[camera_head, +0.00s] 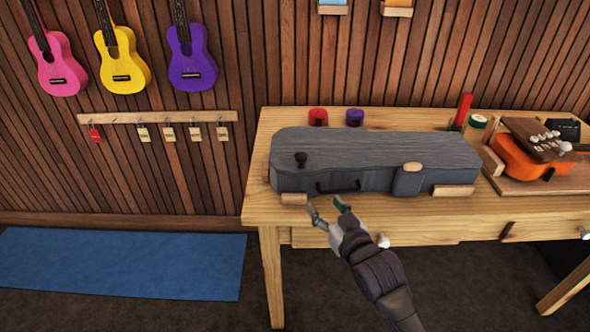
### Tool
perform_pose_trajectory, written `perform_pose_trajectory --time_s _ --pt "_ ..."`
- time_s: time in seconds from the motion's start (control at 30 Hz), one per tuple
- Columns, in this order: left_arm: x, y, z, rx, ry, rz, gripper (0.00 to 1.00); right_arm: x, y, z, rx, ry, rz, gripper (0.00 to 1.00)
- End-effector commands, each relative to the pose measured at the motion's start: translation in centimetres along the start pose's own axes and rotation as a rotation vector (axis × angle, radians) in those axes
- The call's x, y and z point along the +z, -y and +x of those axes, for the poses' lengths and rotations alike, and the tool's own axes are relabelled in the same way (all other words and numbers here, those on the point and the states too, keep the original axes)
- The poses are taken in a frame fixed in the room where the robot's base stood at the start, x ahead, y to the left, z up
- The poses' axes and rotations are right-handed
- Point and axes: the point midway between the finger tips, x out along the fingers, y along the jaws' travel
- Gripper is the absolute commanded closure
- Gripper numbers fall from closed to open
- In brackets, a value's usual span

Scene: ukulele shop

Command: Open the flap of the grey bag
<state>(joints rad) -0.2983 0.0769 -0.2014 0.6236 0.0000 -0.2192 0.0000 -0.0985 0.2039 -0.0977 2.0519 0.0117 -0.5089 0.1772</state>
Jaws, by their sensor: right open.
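The grey bag (365,150) is a long ukulele case lying on the wooden table, with its lid down. A dark handle (338,187) is on its front side. A dark knob (301,159) stands on the lid's left end, and a light wooden piece (413,167) sits at the front edge right of the middle. My right gripper (328,211) is open and empty, in front of the case's left half and just below the handle, apart from the case as far as I can tell. My left gripper is not in view.
Small wooden blocks lie at the case's front corners, left (294,199) and right (454,190). Behind it are a red roll (318,116) and a purple roll (355,117). An orange ukulele (530,158) lies at the right. The wooden table (258,204) has drawers with knobs in front.

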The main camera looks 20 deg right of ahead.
Motion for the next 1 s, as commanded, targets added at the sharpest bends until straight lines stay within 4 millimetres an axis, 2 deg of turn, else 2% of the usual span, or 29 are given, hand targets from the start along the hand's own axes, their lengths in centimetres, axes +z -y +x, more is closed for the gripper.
perform_pose_trajectory --time_s 0.03,0.1,0.2,0.37,0.8,1.0 --pt "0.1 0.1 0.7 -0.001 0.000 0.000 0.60 -1.6 0.0 -0.1 -0.004 -0.052 0.000 0.43" --pt "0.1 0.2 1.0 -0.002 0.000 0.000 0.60 -3.5 0.1 -0.3 -0.010 -0.104 0.003 0.43" --pt "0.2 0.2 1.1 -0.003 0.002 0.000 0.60 -5.2 0.1 -0.4 -0.014 -0.146 0.005 0.43" --pt "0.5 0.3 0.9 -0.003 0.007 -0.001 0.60 -5.8 0.1 1.3 -0.014 -0.150 0.006 0.43" --pt "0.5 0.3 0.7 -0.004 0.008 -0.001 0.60 -7.0 0.3 10.1 -0.015 -0.148 0.005 0.43" --pt "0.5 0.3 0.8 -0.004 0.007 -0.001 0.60 -7.3 0.3 12.4 -0.015 -0.147 0.005 0.43"
